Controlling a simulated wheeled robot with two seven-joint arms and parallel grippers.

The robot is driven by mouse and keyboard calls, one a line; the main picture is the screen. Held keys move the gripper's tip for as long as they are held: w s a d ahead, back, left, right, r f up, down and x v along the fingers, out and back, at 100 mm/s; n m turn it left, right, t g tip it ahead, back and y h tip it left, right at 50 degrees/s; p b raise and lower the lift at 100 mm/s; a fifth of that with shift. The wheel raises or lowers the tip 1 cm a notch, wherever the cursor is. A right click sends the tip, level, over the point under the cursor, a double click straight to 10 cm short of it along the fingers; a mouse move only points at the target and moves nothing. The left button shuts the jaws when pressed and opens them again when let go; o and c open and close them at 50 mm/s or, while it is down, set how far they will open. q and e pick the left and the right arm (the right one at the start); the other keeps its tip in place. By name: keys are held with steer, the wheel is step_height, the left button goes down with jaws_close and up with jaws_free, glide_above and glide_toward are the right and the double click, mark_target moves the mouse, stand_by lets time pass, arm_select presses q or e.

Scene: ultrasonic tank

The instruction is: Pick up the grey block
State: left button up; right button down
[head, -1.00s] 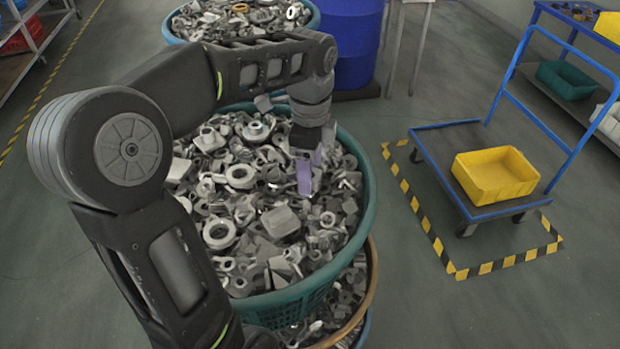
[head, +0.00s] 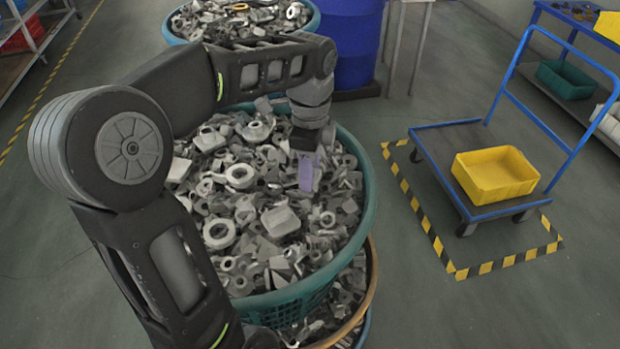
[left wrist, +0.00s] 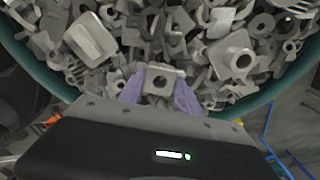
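My left gripper (head: 308,172) reaches down over the right part of a teal basket (head: 362,190) heaped with grey metal parts. Its purple fingers also show in the left wrist view (left wrist: 160,94). They stand apart, one on each side of a small grey block (left wrist: 161,80) with a round hole in its face. The block lies between the fingertips among the other parts. I cannot tell whether the fingers press on it. In the head view the fingers and hand hide the block. My right gripper is out of view.
A pale squarish part (head: 281,220) lies in the heap. A second basket (head: 312,22) and a blue drum (head: 358,45) stand behind. To the right, a blue trolley (head: 440,150) carries a yellow bin (head: 495,175). The floor between basket and trolley is clear.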

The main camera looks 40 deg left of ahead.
arm_select(q)
jaws_close()
steer(key=shift+r, duration=0.15)
steer(key=shift+r, duration=0.3)
step_height(320, 180, up, 4)
steer(key=shift+r, duration=0.25)
step_height(320, 180, up, 5)
steer(key=p, duration=0.5)
steer(key=shift+f, duration=0.15)
